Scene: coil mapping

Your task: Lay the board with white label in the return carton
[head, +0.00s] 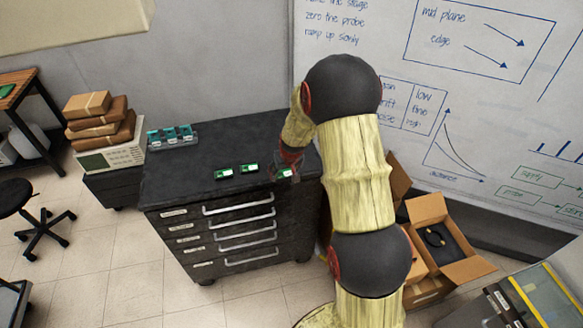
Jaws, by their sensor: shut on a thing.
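My gripper (291,160) is over the right end of the dark drawer cabinet's top and points down. It is shut on a green board (284,174), which shows just below it at the top's front edge. I cannot tell whether that board is lifted clear. Two more green boards, one at the left (222,172) and one in the middle (249,169), lie on the top with small pale patches. The labels are too small to tell apart. An open cardboard carton (466,270) stands on the floor at the right, with a dark cable-like loop inside. I cannot tell whether it is the return carton.
A rack (173,142) with several teal parts stands at the back left of the cabinet (158,185). Stacked brown parcels (100,118) sit on an instrument further left. My arm stands between cabinet and carton. A whiteboard (480,90) covers the back wall.

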